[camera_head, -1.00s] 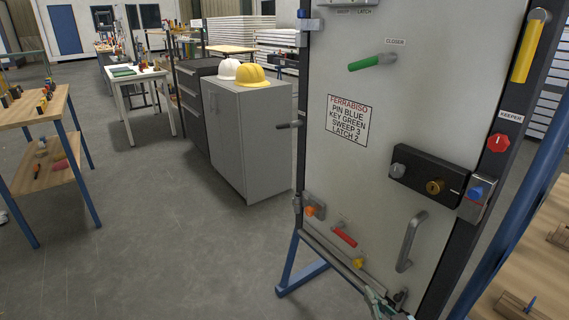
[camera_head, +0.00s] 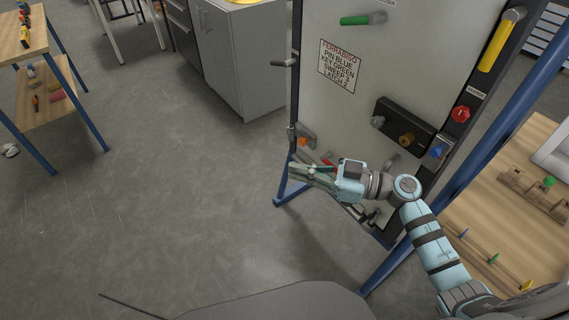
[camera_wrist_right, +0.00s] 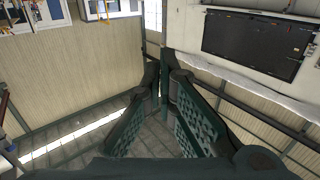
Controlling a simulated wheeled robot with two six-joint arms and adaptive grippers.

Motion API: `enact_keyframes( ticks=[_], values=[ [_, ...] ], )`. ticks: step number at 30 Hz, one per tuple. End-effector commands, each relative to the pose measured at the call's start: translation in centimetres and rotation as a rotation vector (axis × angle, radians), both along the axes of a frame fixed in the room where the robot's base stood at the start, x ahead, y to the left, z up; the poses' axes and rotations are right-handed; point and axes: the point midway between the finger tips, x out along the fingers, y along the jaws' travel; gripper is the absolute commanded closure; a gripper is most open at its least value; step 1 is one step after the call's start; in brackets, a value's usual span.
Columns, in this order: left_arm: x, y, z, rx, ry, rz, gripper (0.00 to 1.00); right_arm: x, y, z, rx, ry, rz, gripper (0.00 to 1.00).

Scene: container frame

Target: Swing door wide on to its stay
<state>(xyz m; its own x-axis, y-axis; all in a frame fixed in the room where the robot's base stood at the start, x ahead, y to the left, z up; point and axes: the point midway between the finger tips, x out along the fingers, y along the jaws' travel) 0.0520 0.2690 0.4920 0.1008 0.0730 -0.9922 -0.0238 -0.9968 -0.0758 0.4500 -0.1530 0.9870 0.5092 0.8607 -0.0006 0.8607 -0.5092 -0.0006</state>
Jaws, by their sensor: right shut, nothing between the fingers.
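The door (camera_head: 375,65) is a pale grey panel in a dark frame, with a printed sign (camera_head: 339,66) and a green handle (camera_head: 363,19). A black lock box (camera_head: 404,127) with a brass knob sits on its right side, beside the keeper (camera_head: 438,149) on the right post. The door looks level with its frame. My right gripper (camera_head: 293,171) is shut and empty, pointing left across the door's lower part. My arm covers most of the grey pull handle (camera_head: 393,163) and the red low handle. I cannot make out the stay. My left gripper is not in view.
A wooden bench (camera_head: 520,185) with pegs and blocks stands at the right behind a blue frame post. A grey cabinet (camera_head: 240,60) stands behind the door to the left. A small wooden table (camera_head: 25,45) is at far left. The floor (camera_head: 190,190) left of the door is clear.

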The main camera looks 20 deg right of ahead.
Motion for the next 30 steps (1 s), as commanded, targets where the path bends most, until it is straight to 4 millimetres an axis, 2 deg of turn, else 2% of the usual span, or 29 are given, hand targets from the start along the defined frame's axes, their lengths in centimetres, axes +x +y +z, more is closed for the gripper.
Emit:
enact_keyframes(
  ticks=[3, 9, 30],
  values=[
    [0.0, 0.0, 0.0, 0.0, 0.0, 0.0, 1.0, 1.1, 1.8, 0.1, 0.003, -0.001, -0.001, 1.0],
    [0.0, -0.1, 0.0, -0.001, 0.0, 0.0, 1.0, 1.9, 3.2, 0.0, 0.001, -0.001, 0.0, 1.0],
    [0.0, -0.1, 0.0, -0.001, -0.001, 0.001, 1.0, 1.9, 3.3, 0.0, 0.0, 0.0, -0.002, 1.0]
  ],
)
